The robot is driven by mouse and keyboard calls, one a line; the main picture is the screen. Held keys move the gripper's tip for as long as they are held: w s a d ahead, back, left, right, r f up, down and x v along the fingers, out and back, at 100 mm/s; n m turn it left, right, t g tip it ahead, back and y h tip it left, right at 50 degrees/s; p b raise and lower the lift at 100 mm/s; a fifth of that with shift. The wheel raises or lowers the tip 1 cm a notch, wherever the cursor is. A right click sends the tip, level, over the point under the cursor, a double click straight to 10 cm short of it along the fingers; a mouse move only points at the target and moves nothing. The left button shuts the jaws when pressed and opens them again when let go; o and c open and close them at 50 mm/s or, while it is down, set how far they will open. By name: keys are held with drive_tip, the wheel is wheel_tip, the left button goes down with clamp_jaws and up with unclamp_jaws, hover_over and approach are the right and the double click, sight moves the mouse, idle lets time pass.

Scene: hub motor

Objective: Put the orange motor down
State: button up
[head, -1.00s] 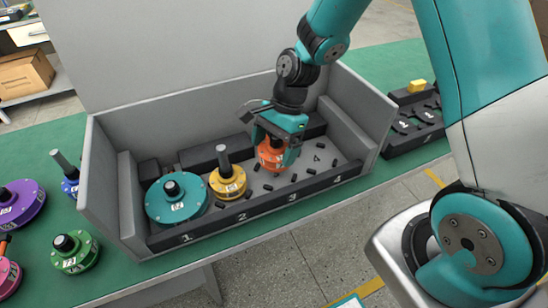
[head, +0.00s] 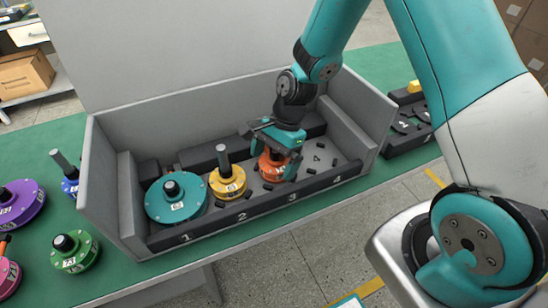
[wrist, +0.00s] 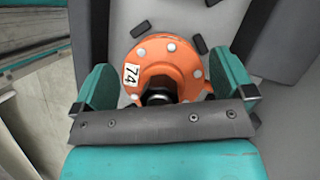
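The orange motor (head: 272,168) stands upright in the grey box, at position 3, right of the yellow motor. Its base appears at floor level; exact contact is hard to tell. My gripper (head: 278,158) is above and around it, pointing down.
The teal motor (head: 176,198) stands at position 1 and the yellow motor (head: 227,181) at position 2, close left of the orange one. Position 4 (head: 318,158) is free of motors. Black pegs dot the box floor. Purple, blue, green and pink motors stand on the table at left.

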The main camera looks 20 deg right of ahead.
drive_tip(key=shift+r, duration=0.1)
drive_tip(key=v, duration=1.1)
drive_tip(key=s+a+r+n, duration=0.4)
drive_tip(key=s+r+n, duration=0.2)
drive_tip(key=s+n, duration=0.4)
drive_tip(key=s+a+r+n+t, duration=0.1)
drive_tip(key=s+a+r+n, duration=0.3)
drive_tip(key=s+r+n, duration=0.3)
drive_tip(key=s+n, duration=0.3)
drive_tip(key=shift+n+t, duration=0.3)
drive_tip(key=shift+n, duration=0.1)
drive_tip(key=shift+r, duration=0.1)
